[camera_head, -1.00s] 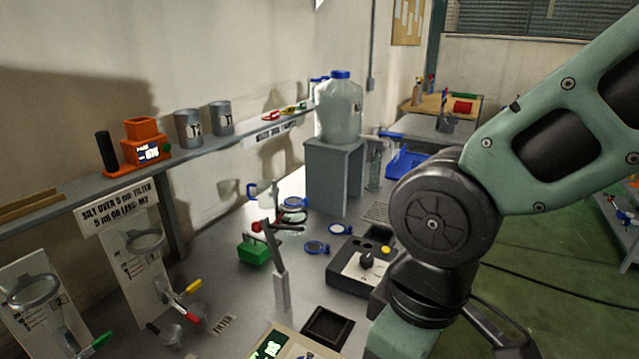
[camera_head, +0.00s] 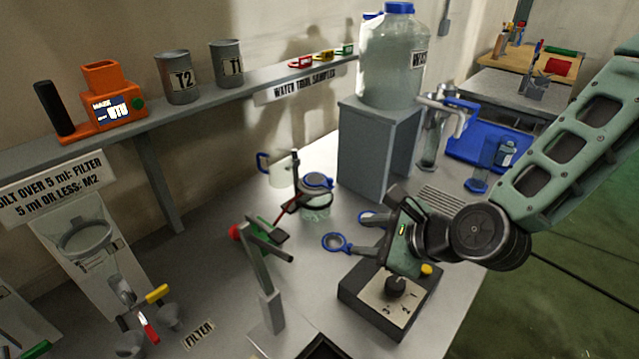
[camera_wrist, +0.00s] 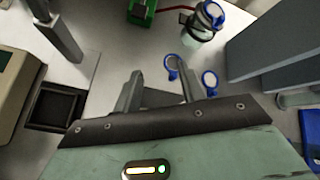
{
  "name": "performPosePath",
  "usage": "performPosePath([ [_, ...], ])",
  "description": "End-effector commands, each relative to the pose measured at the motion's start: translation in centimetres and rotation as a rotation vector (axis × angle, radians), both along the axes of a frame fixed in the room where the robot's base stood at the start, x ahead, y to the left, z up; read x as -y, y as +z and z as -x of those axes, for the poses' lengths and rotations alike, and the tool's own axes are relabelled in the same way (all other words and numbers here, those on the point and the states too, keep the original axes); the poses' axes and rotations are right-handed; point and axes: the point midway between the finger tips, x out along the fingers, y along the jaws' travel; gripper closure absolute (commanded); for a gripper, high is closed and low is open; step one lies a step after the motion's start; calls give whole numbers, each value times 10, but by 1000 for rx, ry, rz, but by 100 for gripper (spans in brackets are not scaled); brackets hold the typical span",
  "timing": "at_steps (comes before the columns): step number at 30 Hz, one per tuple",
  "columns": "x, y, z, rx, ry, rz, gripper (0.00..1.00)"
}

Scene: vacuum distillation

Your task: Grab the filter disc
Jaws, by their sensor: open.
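Two small blue-rimmed discs lie on the bench: a nearer one (camera_head: 337,243) and a farther one (camera_head: 367,217). I cannot tell which is the filter disc. My gripper (camera_head: 358,233) is open and empty over the bench, pointing left toward them. In the wrist view, one disc (camera_wrist: 171,66) shows just beyond and inside the tip of the right finger, and the other (camera_wrist: 210,80) lies to the right of that finger. My gripper (camera_wrist: 160,72) appears above the bench, apart from both discs; its exact height is unclear.
A black device with a knob (camera_head: 385,297) sits below my gripper. A glass jar with a blue rim (camera_head: 316,203) and a clamp stand (camera_head: 268,305) stand to the left. A grey box (camera_head: 375,155) bears a large bottle (camera_head: 391,60) behind.

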Motion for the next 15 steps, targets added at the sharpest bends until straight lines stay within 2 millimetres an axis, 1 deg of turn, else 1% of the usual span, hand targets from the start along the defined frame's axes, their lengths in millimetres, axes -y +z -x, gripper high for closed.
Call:
performPosePath([
  [1,6,0,-12,-42,-119,-108,59],
  [3,13,6,-27,-83,-261,-243,59],
  [6,23,14,-43,-126,-411,-397,59],
  [9,31,19,-53,-148,-499,-491,59],
  [11,32,20,-58,-155,-525,-522,59],
  [13,30,19,-64,-159,-540,-539,59],
  [15,24,16,-73,-160,-541,-540,59],
])
